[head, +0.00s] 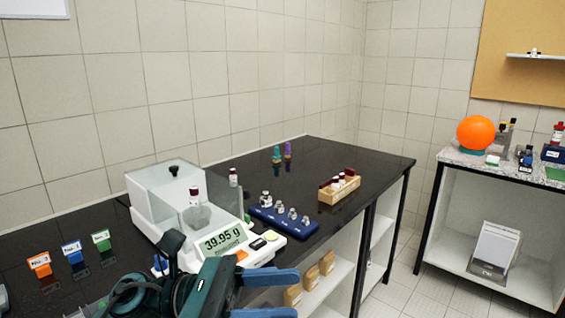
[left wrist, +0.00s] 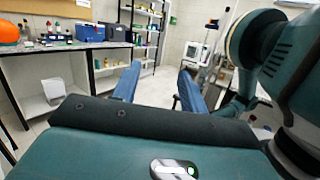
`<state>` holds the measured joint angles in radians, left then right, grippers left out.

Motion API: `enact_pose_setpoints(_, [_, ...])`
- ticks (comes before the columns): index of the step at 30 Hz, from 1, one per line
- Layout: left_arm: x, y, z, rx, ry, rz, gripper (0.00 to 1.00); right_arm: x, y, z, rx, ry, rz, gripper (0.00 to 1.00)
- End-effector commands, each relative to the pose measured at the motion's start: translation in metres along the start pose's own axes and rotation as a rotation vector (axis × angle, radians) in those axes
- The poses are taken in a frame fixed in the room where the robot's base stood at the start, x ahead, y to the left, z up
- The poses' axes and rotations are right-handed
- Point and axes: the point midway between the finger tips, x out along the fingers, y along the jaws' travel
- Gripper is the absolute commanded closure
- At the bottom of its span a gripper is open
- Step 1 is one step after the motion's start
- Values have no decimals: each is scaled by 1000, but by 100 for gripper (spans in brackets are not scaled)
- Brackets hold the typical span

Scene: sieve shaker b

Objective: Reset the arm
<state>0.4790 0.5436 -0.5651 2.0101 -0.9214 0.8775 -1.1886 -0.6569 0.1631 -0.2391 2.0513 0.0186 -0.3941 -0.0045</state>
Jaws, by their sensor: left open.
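My left arm comes in at the bottom of the head view, in front of the black bench. My left gripper (head: 296,293) has its two blue fingers spread apart with nothing between them. It is in front of the bench's front edge, lower right of the balance. In the left wrist view the gripper (left wrist: 160,78) also shows open and empty, its fingers pointing out into the room. Teal links of my own body fill the right of that view. My right gripper is not seen in either view.
The balance (head: 218,243) reads 39.95 g, with a dark-capped vial inside. A blue weight rack (head: 283,222), a wooden vial rack (head: 339,190) and colored label stands (head: 72,251) are on the bench. A side table (head: 450,158) holds an orange ball (head: 476,133). Floor between them is clear.

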Motion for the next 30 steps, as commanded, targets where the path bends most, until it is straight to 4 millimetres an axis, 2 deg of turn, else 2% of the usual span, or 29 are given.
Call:
enact_pose_setpoints(1, [-3, 6, -4, -205, -130, 86, 57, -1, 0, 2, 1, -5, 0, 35])
enact_pose_setpoints(5, [-33, 33, -24, -755, -475, 307, 57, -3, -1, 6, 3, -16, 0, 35])
enact_pose_setpoints(8, [-70, 48, -65, -1180, -758, 470, 57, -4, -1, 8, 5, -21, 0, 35])
enact_pose_setpoints(10, [-99, 48, -106, -1471, -970, 581, 57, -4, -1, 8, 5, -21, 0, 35])
enact_pose_setpoints(12, [-126, 38, -152, -1732, -1184, 685, 57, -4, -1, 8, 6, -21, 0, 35])
enact_pose_setpoints(14, [-146, 21, -190, -1921, -1361, 765, 57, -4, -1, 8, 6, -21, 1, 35])
enact_pose_setpoints(15, [-157, 8, -214, -2032, -1477, 815, 57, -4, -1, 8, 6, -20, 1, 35])
enact_pose_setpoints(19, [-180, -43, -276, -2296, -1813, 950, 57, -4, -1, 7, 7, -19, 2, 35])
enact_pose_setpoints(20, [-183, -54, -287, 2320, 1864, -968, 57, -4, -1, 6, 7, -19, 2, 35])
enact_pose_setpoints(21, [-187, -68, -298, 2235, 1834, -942, 57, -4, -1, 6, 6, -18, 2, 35])
enact_pose_setpoints(24, [-191, -92, -318, 2083, 1783, -893, 57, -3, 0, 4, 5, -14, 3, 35])
enact_pose_setpoints(27, [-193, -105, -327, 2013, 1758, -872, 57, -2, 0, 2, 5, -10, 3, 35])
enact_pose_setpoints(30, [-193, -108, -329, 1996, 1752, -866, 57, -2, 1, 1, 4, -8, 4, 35])
